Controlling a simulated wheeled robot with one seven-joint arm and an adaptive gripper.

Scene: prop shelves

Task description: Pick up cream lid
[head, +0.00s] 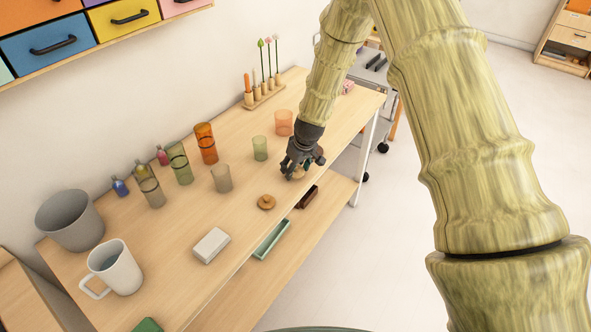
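My gripper (303,163) is dark grey and points down over the front edge of the wooden table, right of the middle. A small cream-tan thing (299,174) shows under and between its fingers. It may be the cream lid, but the fingers hide most of it. I cannot tell whether the fingers touch it or how far they are spread. A round brown wooden lid with a knob (266,202) lies on the table, to the left of and nearer than my gripper.
Several coloured cups, including a green one (260,148) and an orange one (284,122), stand behind my gripper. A white box (211,245), a mug (114,268) and a grey bin (69,220) are at left. A lower shelf (325,205) holds trays.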

